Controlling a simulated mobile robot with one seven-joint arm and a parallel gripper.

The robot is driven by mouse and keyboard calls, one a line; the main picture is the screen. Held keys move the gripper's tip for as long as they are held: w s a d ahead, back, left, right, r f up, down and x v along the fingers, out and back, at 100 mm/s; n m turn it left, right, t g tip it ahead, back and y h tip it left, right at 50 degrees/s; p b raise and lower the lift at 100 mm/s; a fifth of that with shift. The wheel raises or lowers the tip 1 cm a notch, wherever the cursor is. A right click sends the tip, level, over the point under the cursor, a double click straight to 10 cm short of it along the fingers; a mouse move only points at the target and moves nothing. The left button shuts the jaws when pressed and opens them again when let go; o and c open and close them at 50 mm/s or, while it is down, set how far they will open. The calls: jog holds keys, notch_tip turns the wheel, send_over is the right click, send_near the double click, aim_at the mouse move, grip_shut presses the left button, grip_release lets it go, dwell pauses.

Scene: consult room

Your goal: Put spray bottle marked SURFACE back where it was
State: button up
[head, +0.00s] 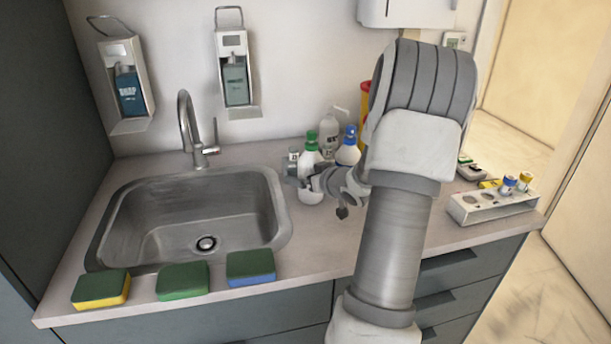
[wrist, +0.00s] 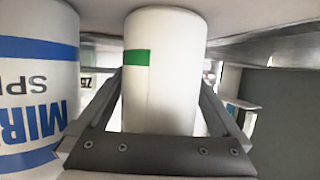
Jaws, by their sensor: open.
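A white spray bottle with a green cap (head: 309,157) stands on the counter right of the sink. A white bottle with a green label patch (wrist: 165,70), seemingly the same one, fills the middle of the wrist view. My gripper (head: 303,180) is open, with one finger on each side of this bottle. The word SURFACE is not readable on it. A blue-capped spray bottle (head: 348,152) stands close to its right. In the wrist view, a bottle with blue bands and upside-down lettering (wrist: 38,90) is just left of my gripper.
A clear pump bottle (head: 328,128) stands behind. The sink (head: 190,220) is to the left, with three sponges (head: 182,281) along the front edge. A tube rack (head: 492,205) sits at the right. My arm hides part of the counter.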

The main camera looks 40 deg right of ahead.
jog(key=p+v, duration=0.2)
jog(key=v, duration=1)
jog(key=shift+r, duration=0.1)
